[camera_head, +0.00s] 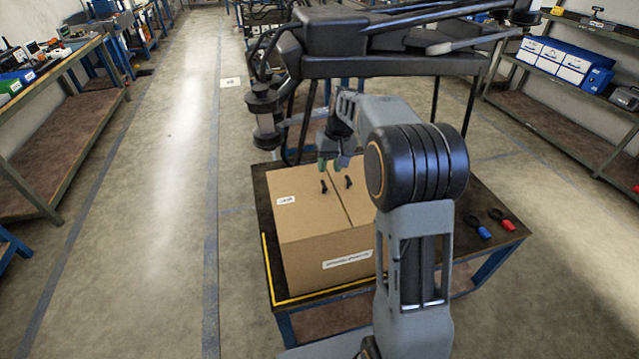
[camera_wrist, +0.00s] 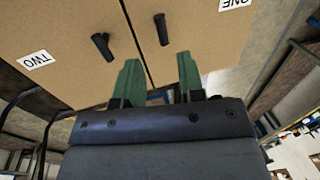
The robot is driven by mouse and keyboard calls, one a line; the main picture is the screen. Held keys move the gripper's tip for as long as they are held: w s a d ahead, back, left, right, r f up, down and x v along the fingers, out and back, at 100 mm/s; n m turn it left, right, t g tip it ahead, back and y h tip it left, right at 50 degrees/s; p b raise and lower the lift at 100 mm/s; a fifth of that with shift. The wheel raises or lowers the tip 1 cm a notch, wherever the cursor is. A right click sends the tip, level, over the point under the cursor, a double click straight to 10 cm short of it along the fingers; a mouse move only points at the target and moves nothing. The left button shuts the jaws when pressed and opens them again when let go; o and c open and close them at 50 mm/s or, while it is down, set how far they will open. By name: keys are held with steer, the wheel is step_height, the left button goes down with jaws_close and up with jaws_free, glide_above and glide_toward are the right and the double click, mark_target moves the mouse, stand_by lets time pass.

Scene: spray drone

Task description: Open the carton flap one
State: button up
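The cardboard carton (camera_head: 330,262) sits on a small table with both top flaps lying flat and shut. In the head view, carton flap one (camera_head: 300,212) appears to be the left flap, with a black handle (camera_head: 324,186) near the seam. In the wrist view, flap one (camera_wrist: 205,35) is on the right with an upside-down "ONE" label and a black handle (camera_wrist: 161,29). My gripper (camera_head: 332,163), with green fingers, is over the carton's far part near the seam. The wrist view shows my gripper (camera_wrist: 159,75) open and empty, apart from the handle.
Flap two (camera_wrist: 60,20) has its own black handle (camera_wrist: 102,47). A large dark drone (camera_head: 390,45) stands close behind and above the carton. Blue and red clamp-like tools (camera_head: 490,226) lie at the table's right. Open floor (camera_head: 150,230) is on the left.

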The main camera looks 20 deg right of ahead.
mark_target(323, 182)
steer(key=shift+a+f+p, duration=0.1)
steer(key=shift+a+f, duration=0.2)
steer(key=shift+f, duration=0.85)
steer(key=shift+a+f+p, duration=0.1)
steer(key=shift+a+f, duration=0.2)
steer(key=shift+f, duration=0.85)
steer(key=shift+a+f+p, duration=0.1)
steer(key=shift+a+f, duration=0.2)
steer(key=shift+f, duration=0.85)
jaws_close()
